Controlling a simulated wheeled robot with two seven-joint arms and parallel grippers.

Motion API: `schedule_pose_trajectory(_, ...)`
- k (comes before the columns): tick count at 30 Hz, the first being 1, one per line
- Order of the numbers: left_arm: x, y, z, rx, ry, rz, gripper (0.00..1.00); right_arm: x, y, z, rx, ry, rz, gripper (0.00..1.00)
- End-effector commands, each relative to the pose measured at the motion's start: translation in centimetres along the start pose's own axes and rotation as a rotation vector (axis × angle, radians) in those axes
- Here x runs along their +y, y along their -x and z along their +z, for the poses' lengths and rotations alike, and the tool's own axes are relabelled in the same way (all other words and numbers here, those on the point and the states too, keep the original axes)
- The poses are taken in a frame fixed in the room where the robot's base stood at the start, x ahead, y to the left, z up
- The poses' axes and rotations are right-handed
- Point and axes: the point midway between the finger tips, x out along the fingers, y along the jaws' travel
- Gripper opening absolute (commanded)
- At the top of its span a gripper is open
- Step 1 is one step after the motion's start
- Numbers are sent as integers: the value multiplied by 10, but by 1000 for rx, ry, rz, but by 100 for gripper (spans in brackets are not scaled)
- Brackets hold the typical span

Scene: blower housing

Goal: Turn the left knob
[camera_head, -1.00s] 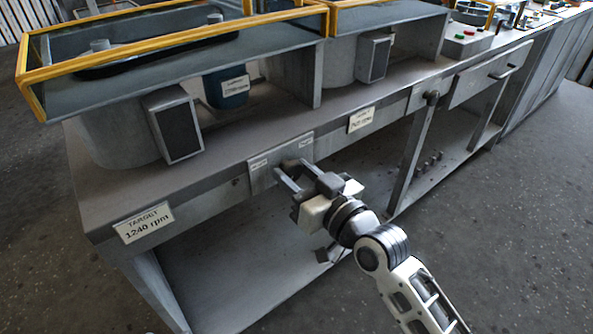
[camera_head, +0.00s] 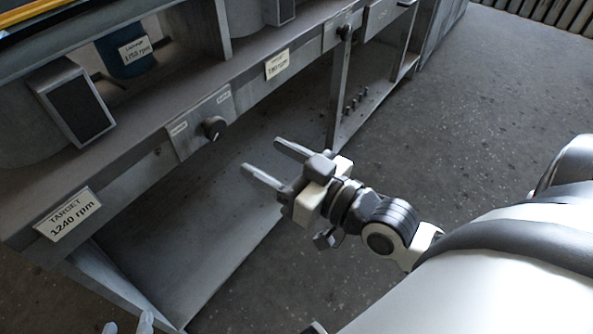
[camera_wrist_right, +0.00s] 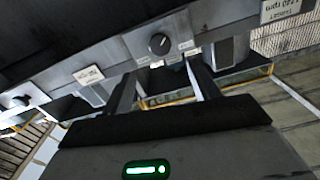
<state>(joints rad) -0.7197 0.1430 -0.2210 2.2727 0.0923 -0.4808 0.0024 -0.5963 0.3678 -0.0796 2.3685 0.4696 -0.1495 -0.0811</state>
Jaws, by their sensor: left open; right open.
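The left knob (camera_head: 213,127) is a dark round knob on a grey plate (camera_head: 190,133) on the bench's front rail. It also shows in the right wrist view (camera_wrist_right: 158,43), with a pale pointer mark. My right gripper (camera_head: 264,158) is open and empty, its fingers pointing toward the bench, apart from the knob and to its lower right. In the right wrist view its two fingers (camera_wrist_right: 162,77) stand apart with nothing between them. My left gripper (camera_head: 127,327) shows only as fingertips at the bottom edge, open; the rest is out of frame.
A "TARGET 1240 rpm" label (camera_head: 68,214) is left of the knob. Another label (camera_head: 277,64) and a second knob (camera_head: 344,32) are further right. A blue blower part (camera_head: 128,55) with a reading stands above. The floor (camera_head: 480,110) right of the bench is clear.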

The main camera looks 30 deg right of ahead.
Motion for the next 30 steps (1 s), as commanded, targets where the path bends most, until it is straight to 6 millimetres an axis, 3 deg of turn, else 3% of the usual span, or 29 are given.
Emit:
schedule_pose_trajectory(3, 0, 0, 1, 1, -2, 0, 48, 0, 21, 2, -6, 0, -2, 60)
schedule_pose_trajectory(9, 0, 0, 0, 4, -3, 1, 48, 0, 40, 1, -2, -1, 0, 60)
schedule_pose_trajectory(30, 0, 3, -6, 5, -3, 0, 48, 0, 44, 2, -19, -1, 8, 60)
